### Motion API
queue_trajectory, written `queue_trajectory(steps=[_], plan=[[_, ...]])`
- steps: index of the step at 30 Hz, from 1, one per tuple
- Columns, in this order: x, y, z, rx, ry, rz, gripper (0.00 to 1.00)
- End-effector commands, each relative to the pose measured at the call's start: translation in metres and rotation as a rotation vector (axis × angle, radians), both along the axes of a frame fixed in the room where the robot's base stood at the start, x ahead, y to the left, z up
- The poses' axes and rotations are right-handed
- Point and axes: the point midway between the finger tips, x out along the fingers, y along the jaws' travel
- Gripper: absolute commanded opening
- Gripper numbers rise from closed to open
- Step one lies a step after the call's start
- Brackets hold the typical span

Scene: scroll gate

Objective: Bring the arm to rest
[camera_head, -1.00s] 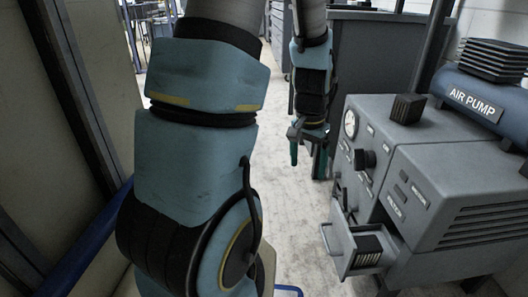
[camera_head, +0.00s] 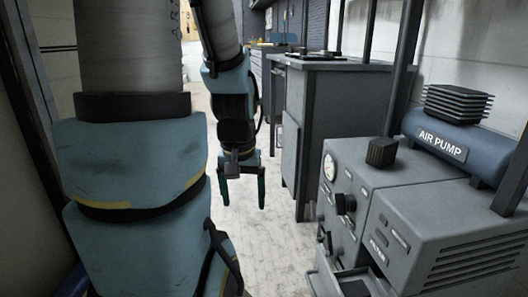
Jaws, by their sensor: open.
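My arm fills the left of the head view, with blue-grey covers and black joints. Its far end hangs down near the middle of the picture. My gripper (camera_head: 242,190) points at the floor, its two dark green fingers apart with nothing between them. It hangs over bare floor, to the left of the grey machine (camera_head: 420,230) and apart from it.
The grey machine at right has a gauge, knobs and an open drawer (camera_head: 345,281) low at its front left. A blue air pump (camera_head: 445,140) sits on top. A grey cabinet (camera_head: 312,130) stands behind. Pale floor (camera_head: 262,250) lies clear below my gripper.

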Motion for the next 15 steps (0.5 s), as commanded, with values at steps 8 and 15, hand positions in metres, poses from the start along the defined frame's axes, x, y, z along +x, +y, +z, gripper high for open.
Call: queue_trajectory(steps=[8, 15], plan=[[0.000, 0.000, 0.095, 0.000, -0.001, -0.001, 0.87], [0.000, 0.000, 0.168, 0.000, -0.001, -0.001, 0.87]])
